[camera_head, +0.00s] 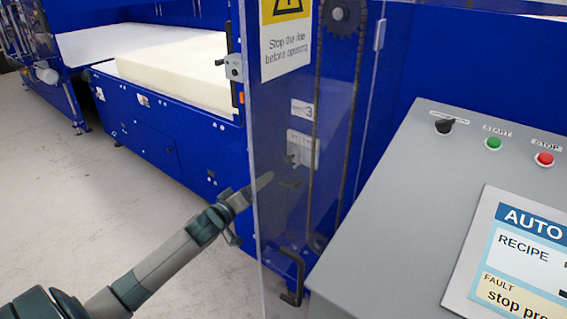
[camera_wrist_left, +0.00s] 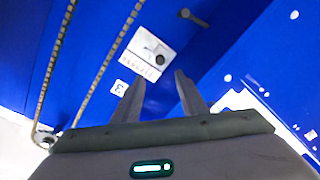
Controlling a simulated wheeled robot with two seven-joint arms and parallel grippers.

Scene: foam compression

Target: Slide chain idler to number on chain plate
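The chain plate (camera_head: 303,148) is a pale marked plate on the blue machine post, seen through a clear panel. It also shows in the left wrist view (camera_wrist_left: 140,62), with a dark round knob (camera_wrist_left: 160,60) on it, probably the chain idler's. A second dark peg (camera_wrist_left: 190,14) sticks out beyond the plate. My left gripper (camera_head: 258,188) reaches from the lower left toward the plate. In the wrist view its two fingers (camera_wrist_left: 159,80) are apart with nothing between them, short of the knob. Which number the idler sits at is too small to read. My right gripper is out of view.
A chain (camera_head: 352,110) hangs from a sprocket (camera_head: 343,15) beside the plate. The clear panel (camera_head: 256,90) has an edge near my left gripper. A grey control console (camera_head: 400,200) fills the right. A foam block (camera_head: 180,65) lies on the conveyor behind. Floor at left is clear.

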